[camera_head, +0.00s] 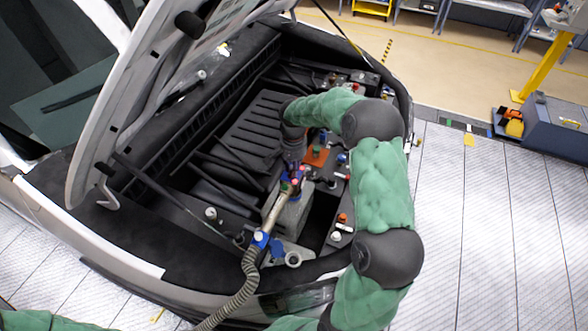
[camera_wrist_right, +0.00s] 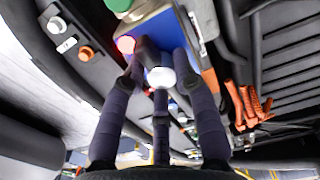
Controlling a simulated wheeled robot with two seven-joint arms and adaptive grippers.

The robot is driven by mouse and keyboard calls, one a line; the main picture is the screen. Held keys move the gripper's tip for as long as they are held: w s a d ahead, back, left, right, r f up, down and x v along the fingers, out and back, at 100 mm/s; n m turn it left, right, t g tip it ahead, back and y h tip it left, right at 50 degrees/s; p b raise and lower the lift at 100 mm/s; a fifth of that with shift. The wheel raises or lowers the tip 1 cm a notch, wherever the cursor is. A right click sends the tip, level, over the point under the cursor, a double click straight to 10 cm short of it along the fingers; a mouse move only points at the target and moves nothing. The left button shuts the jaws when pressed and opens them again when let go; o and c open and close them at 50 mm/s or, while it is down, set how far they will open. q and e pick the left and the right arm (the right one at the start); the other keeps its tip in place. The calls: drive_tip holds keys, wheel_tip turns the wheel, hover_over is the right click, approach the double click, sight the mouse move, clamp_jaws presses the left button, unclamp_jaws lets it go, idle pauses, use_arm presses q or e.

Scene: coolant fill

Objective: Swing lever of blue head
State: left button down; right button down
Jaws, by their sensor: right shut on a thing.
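The blue head (camera_wrist_right: 170,36) fills the top centre of the right wrist view, with a green part and a red-lit part beside it. A dark lever (camera_wrist_right: 147,52) with a pale round end lies between the fingers of my right gripper (camera_wrist_right: 160,80), which is shut on it. In the head view my right gripper (camera_head: 293,160) reaches down into the engine bay at the upper end of a beige pipe (camera_head: 275,212). The blue and red parts there are small and partly hidden by the gripper. My left gripper is out of view.
A ribbed grey hose (camera_head: 240,287) runs from the front to a blue coupling (camera_head: 261,239) on the pipe. The raised hood (camera_head: 150,90) stands at the left. Orange cables (camera_wrist_right: 247,105) lie right of the fingers. Caps and bay walls surround the gripper closely.

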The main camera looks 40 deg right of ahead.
sight(292, 167)
drive_tip(key=shift+a+f+m, duration=0.25)
drive_tip(key=shift+m, duration=0.25)
drive_tip(key=c, duration=1.3)
unclamp_jaws()
drive_tip(key=shift+o, duration=1.3)
drive_tip(key=shift+w, duration=0.15)
drive_tip(key=shift+r, duration=0.15)
drive_tip(key=shift+d, duration=0.15)
drive_tip(key=shift+r, duration=0.55)
wheel_tip(292, 167, up, 11)
